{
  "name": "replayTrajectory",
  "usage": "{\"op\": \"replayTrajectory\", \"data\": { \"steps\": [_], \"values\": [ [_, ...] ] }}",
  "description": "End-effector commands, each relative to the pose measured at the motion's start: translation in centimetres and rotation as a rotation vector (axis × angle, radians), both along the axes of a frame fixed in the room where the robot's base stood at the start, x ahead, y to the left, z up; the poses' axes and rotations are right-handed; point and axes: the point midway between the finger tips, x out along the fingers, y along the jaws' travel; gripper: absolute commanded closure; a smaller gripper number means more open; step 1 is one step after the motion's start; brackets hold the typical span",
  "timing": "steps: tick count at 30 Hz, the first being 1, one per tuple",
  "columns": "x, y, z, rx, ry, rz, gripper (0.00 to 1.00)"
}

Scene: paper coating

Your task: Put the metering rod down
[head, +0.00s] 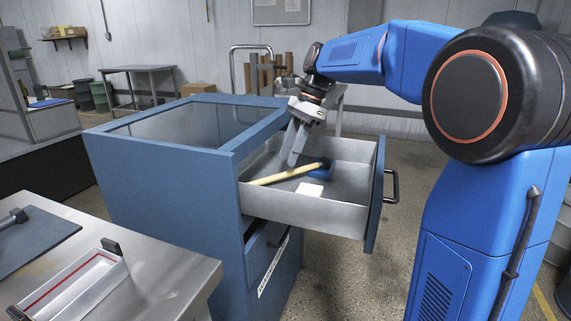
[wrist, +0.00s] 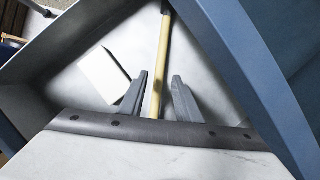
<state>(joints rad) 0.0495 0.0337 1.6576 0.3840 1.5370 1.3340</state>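A pale yellow rod (head: 285,175) with a dark end lies aslant in the open drawer (head: 300,212); I take it for the metering rod, though its make is hard to tell. It also shows in the wrist view (wrist: 161,65), running lengthwise between my fingers. My gripper (head: 293,160) is low inside the drawer, above or around the rod. In the wrist view my gripper (wrist: 160,84) has its two grey fingers apart, with a gap on both sides of the rod. Whether the rod rests fully on the drawer floor is hard to tell.
The blue cabinet (head: 165,160) stands left of the drawer. A metal table (head: 165,270) at front left holds a white tray (head: 75,290) and a dark mat (head: 40,240).

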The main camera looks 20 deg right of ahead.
Motion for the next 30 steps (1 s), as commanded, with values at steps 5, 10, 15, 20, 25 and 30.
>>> {"op": "replayTrajectory", "data": {
  "steps": [5, 10, 15, 20, 25, 30],
  "values": [
    [0.3, -1.4, 3.3, -0.001, -0.002, -0.002, 0.70],
    [0.4, -2.3, 5.6, 0.000, -0.001, 0.000, 0.70],
    [0.5, -2.8, 6.8, 0.000, 0.000, -0.001, 0.70],
    [0.4, -2.9, 7.1, 0.000, 0.000, -0.001, 0.70],
    [0.4, -2.9, 7.1, 0.000, 0.001, 0.000, 0.70],
    [0.4, -2.9, 7.1, 0.000, 0.001, 0.000, 0.70]
  ]
}}
